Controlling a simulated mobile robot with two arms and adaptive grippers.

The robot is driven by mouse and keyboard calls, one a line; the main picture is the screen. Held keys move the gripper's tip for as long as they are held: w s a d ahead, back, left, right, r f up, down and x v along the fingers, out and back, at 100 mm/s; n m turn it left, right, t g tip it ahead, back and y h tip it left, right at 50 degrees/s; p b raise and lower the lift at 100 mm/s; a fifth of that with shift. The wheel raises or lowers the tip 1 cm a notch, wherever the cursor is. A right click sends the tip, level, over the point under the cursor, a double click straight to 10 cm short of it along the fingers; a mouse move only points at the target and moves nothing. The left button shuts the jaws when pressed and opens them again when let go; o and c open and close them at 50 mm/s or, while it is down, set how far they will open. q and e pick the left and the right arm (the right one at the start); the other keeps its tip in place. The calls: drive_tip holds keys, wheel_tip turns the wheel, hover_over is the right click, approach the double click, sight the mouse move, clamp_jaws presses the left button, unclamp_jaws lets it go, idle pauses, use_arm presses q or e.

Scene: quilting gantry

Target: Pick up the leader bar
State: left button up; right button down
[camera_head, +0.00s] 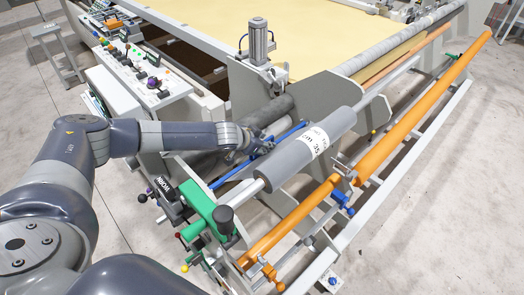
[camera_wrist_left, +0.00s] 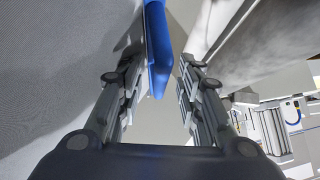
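A long thin blue bar (camera_head: 236,174), which I take to be the leader bar, lies slantwise on the machine beside the grey roller. Its middle is partly hidden by my left gripper (camera_head: 262,144), which is over it. In the left wrist view the blue bar (camera_wrist_left: 157,45) reaches down between the two spread fingers of my left gripper (camera_wrist_left: 158,88), closer to the left finger. Grey shows between the bar and the right finger. My left gripper is open, and I cannot tell whether a finger touches the bar. My right gripper is not in view.
A thick grey roller (camera_head: 290,168) with a white label lies just right of the bar. Orange tubes (camera_head: 410,125) run along the front. A green bracket (camera_head: 205,206) stands below, and a control panel (camera_head: 150,80) with knobs is behind my arm. Bare floor (camera_head: 440,220) lies at right.

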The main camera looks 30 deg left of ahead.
use_arm(q)
clamp_jaws()
